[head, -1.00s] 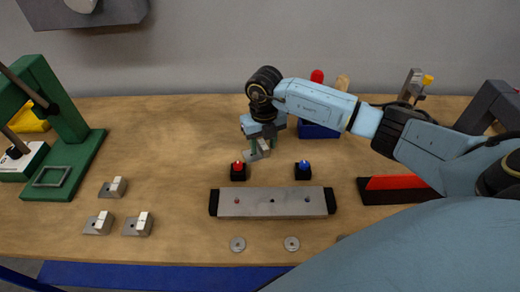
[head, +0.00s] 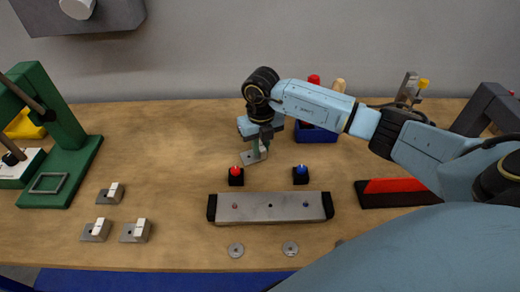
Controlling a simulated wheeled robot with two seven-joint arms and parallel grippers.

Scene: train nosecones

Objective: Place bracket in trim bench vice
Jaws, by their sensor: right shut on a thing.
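My right gripper (head: 258,144) points down over the middle of the bench, behind the red and blue buttons. It is shut on a grey bracket (head: 250,158) with a flat base and an upright tab. The gripper hides part of the bracket, and I cannot tell whether its base touches the bench. More brackets lie at the left: one (head: 108,194) farther back, one (head: 95,231) and another (head: 135,231) in front. A green framed bench tool (head: 66,150) stands at the far left; I cannot tell which fixture is the trim bench vice. My left gripper is not in view.
A grey bar with black ends (head: 270,206) lies in front of a red button (head: 236,176) and a blue button (head: 300,174). Washers (head: 236,250) lie near the front edge. A blue bin (head: 316,134) stands behind. A red-and-black block (head: 396,190) lies right. Bench centre-left is clear.

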